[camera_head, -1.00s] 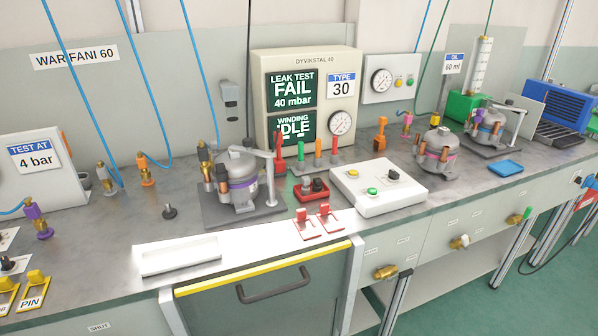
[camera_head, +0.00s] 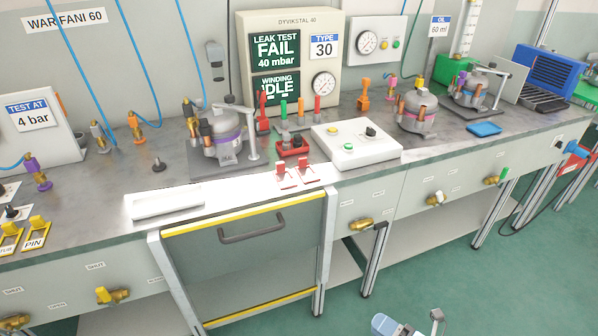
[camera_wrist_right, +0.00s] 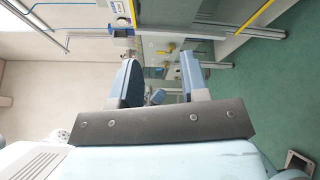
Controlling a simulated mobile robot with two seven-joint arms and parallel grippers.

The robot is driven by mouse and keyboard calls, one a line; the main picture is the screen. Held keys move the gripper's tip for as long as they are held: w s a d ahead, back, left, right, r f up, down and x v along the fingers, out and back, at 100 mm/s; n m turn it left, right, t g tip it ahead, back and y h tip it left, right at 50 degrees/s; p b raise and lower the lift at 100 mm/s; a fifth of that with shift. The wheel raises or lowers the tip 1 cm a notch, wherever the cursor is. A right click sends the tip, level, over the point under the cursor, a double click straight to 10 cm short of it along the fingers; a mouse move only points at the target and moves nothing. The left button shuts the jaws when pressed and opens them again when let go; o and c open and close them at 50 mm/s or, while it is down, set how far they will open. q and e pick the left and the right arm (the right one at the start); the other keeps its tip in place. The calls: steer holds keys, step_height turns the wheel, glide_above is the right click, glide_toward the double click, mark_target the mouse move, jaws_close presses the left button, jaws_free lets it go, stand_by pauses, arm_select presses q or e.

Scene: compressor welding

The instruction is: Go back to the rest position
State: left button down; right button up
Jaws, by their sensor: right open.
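My right gripper (camera_head: 410,325) shows at the bottom edge of the head view, over the green floor in front of the bench and well apart from it. In the right wrist view its two blue-grey fingers (camera_wrist_right: 161,78) stand apart with nothing between them. The gripper is open and empty.
A compressor (camera_head: 222,140) stands on a plate before the leak tester (camera_head: 289,20), which reads FAIL. A white button box (camera_head: 357,152) and another compressor (camera_head: 417,112) are to its right. The floor (camera_head: 480,265) in front is clear.

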steer(key=s+d+f+m+g+h, duration=0.35)
steer(key=s+d+m+h, duration=0.8)
steer(key=m, duration=1.15)
steer(key=w+a+m+t+y, duration=0.15)
steer(key=a+m, duration=0.25)
steer(key=a, duration=0.6)
arm_select(q)
step_height(320, 180, up, 15)
steer(key=s+a+p, duration=0.1)
steer(key=p, duration=1.9)
steer(key=shift+s+y, duration=0.15)
steer(key=shift+y, duration=0.15)
arm_select(e)
step_height(320, 180, up, 16)
steer(key=s, duration=0.1)
steer(key=shift+t, duration=0.4)
arm_select(q)
steer(key=shift+d+r, duration=0.1)
steer(key=shift+r, duration=0.1)
arm_select(e)
steer(key=shift+s+d+r, duration=0.1)
steer(key=shift+r, duration=0.05)
